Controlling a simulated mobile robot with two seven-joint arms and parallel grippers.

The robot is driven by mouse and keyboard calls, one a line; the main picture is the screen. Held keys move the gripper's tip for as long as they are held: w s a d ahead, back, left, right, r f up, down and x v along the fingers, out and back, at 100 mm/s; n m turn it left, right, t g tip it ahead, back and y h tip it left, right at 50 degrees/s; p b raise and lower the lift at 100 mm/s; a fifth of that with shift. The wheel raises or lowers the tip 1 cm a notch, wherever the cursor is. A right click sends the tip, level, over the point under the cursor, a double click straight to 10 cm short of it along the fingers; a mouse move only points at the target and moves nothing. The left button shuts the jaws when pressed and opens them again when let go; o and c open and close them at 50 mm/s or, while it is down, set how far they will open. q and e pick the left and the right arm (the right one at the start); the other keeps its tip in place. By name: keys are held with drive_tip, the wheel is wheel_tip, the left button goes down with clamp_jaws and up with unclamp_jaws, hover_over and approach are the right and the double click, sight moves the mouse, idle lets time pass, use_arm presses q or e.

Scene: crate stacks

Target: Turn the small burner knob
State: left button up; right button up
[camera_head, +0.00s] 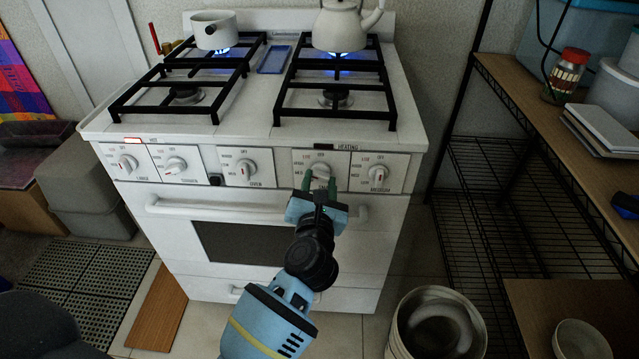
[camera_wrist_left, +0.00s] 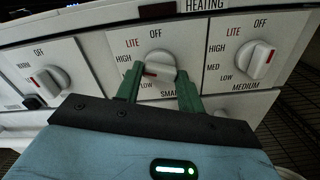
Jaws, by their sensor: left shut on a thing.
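The small burner knob (camera_head: 320,170) is a round white knob on the stove's front panel, second from the right. In the left wrist view, this knob (camera_wrist_left: 160,62) sits above a partly hidden "SMALL" label, and its red mark points left, towards the HIGH and MED side. My left gripper (camera_head: 319,182) reaches up to the panel with its green fingers on either side of the knob. In the left wrist view, the left gripper (camera_wrist_left: 160,80) is shut on the knob. My right gripper is not in view.
The MEDIUM knob (camera_head: 376,175) is close on the right, the OVEN knob (camera_head: 245,170) on the left. The oven handle (camera_head: 180,208) runs below. Blue flames show under the rear pot (camera_head: 213,29) and kettle (camera_head: 340,27). A shelf (camera_head: 530,100) and bin (camera_head: 393,345) stand right.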

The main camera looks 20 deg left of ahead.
use_arm(q)
drive_tip(key=shift+r+m+p, duration=0.2)
drive_tip(key=shift+m+p, duration=0.6)
drive_tip(key=shift+p, duration=0.3)
drive_tip(key=m+p, duration=0.4)
drive_tip(key=shift+r, duration=0.1)
drive_tip(key=m+p, duration=0.2)
drive_tip(key=m, duration=0.2)
drive_tip(key=shift+m+p, duration=0.35)
drive_tip(key=shift+m, duration=0.05)
drive_tip(key=shift+m+p, duration=0.35)
drive_tip(key=shift+m, duration=0.45)
drive_tip(key=shift+f+m+p, duration=0.2)
drive_tip(key=shift+m+p, duration=0.15)
drive_tip(key=shift+m, duration=0.65)
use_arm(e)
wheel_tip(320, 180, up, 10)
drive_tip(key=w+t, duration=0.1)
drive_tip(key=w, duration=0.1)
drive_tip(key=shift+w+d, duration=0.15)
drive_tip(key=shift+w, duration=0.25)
use_arm(q)
drive_tip(key=shift+f, duration=0.1)
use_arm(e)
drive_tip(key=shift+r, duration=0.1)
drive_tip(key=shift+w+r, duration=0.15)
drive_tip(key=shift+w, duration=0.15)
